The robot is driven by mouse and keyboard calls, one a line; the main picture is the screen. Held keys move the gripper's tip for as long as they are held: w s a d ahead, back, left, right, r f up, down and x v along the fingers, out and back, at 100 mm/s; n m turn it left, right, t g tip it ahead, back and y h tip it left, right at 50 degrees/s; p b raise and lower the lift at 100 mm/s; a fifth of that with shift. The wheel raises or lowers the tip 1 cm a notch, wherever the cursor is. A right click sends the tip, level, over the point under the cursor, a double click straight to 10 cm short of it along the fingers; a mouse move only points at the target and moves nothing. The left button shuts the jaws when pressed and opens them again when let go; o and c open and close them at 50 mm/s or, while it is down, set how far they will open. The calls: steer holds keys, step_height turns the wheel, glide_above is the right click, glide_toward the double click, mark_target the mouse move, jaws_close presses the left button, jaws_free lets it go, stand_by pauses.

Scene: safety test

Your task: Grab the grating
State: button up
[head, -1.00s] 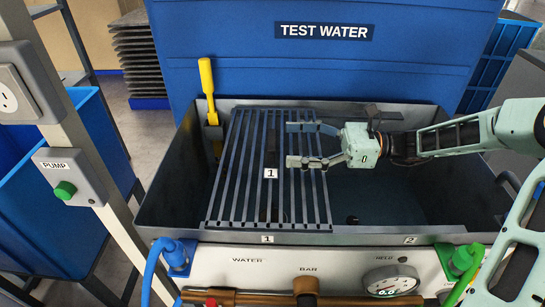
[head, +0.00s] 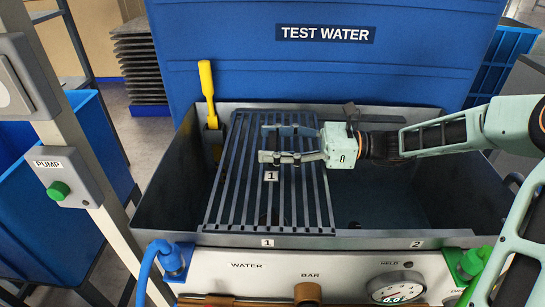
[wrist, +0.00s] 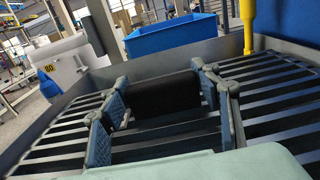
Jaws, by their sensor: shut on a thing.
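The dark slatted grating (head: 222,172) lies across the left part of the grey tank, with a small "1" label near its middle. My gripper (head: 265,144) reaches over it from the right, its fingers low above the middle slats. In the wrist view a black block (wrist: 165,94) sits between my two finger pads, with the grating's slats (wrist: 275,92) on both sides. My gripper is shut on this block, which looks like the grating's grip part. Whether the block is fixed to the slats is hard to see. The grating rests flat.
The tank (head: 165,185) has an open basin to the right of the grating. A yellow-handled tool (head: 207,90) stands at its back left corner. The raised blue lid (head: 420,70) is behind. A post with a green-button pump box (head: 68,177) stands left. Hoses and a gauge (head: 397,287) are in front.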

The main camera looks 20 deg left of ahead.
steer(key=c, duration=0.8)
steer(key=shift+r, duration=0.1)
steer(key=shift+c, duration=0.7)
